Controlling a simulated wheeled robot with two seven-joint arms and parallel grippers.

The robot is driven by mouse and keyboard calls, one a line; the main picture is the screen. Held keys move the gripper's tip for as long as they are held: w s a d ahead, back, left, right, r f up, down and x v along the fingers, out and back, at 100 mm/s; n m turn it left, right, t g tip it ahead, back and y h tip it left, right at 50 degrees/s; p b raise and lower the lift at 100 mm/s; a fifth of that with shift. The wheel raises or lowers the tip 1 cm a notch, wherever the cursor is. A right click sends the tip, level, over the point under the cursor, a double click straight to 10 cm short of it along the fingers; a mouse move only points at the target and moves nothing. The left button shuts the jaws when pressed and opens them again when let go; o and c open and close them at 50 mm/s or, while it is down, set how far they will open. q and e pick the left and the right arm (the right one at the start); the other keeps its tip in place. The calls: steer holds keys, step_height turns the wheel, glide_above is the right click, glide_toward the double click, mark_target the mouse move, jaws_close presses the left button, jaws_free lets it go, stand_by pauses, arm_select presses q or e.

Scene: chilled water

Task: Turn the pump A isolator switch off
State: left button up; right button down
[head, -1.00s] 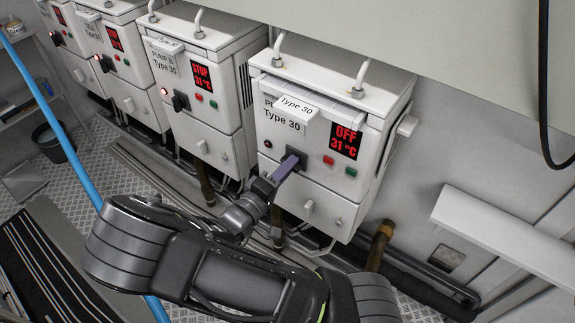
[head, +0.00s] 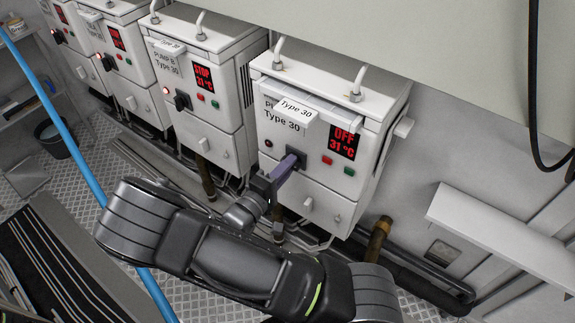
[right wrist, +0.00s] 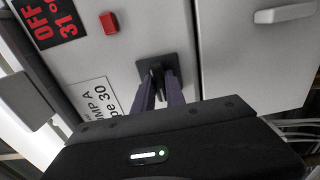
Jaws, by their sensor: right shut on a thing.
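The pump A cabinet (head: 318,150) is the nearest white box in the head view. Its display (head: 344,142) reads OFF and 31 °C in red, and its small indicator lamp (head: 268,143) is dark. My right gripper (head: 296,158) reaches the cabinet front from below left, its purple fingers shut on the isolator switch handle. In the right wrist view, both fingers close around the dark isolator switch (right wrist: 155,72) on its square plate, beside the label reading MP A. The fingers partly hide the handle. My left gripper is not in view.
The pump B cabinet (head: 197,85) stands to the left, its display reading STOP and its lamp lit. More similar cabinets stand further left. A red button (head: 327,160) and a green button (head: 349,171) sit right of the switch. A blue hose (head: 75,160) crosses the left side.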

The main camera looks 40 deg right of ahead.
steer(key=c, duration=1.5)
jaws_free()
steer(key=shift+a, duration=0.2)
steer(key=p+v, duration=0.1)
steer(key=v, duration=0.3)
steer(key=shift+s+a, duration=0.1)
steer(key=shift+a, duration=0.25)
